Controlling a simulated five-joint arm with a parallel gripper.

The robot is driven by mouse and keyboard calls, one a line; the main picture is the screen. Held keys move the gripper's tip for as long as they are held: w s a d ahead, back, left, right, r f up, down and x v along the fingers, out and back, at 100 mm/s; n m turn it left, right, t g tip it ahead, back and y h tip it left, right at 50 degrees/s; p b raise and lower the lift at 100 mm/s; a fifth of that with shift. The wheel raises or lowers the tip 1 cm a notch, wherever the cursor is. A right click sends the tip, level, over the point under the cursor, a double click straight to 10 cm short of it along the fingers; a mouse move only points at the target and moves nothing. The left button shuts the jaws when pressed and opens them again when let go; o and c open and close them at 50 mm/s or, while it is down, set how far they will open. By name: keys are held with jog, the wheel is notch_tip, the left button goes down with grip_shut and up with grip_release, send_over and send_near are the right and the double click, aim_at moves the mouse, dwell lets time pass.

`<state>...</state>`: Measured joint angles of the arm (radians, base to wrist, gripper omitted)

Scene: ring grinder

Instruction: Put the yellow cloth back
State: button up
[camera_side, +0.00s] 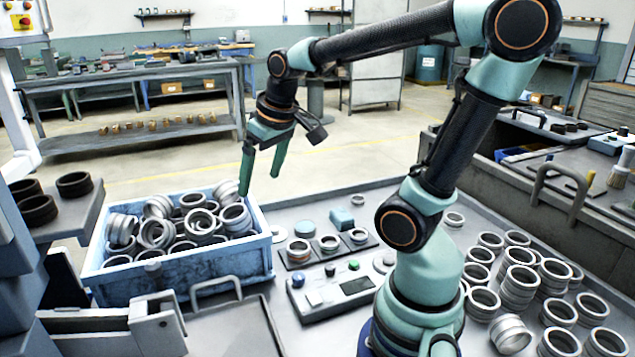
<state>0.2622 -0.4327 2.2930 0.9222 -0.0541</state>
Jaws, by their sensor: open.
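I cannot make out a yellow cloth anywhere in the side view. My gripper (261,182) hangs down at the upper middle left, with its two green fingers apart and nothing between them. It is above the right rear edge of a blue crate (190,272) in the picture. The crate is filled with metal rings (157,232). I cannot tell the exact height of the fingers over the crate.
A control box (333,290) with buttons stands on the grey table (300,208), in front of a dark holder with several rings. A small teal block (342,219) lies behind it. Many rings (519,283) stand at the right. Dark rings (74,184) sit on a ledge at left.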

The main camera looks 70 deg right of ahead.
jog(key=s+a+n+t+y, duration=0.1)
jog(key=s+a+n, duration=0.1)
jog(key=a, duration=0.6)
jog(key=shift+s+a+r+t, duration=0.25)
jog(key=shift+s+t, duration=0.05)
jog(key=shift+s, duration=0.2)
dwell(0.5)
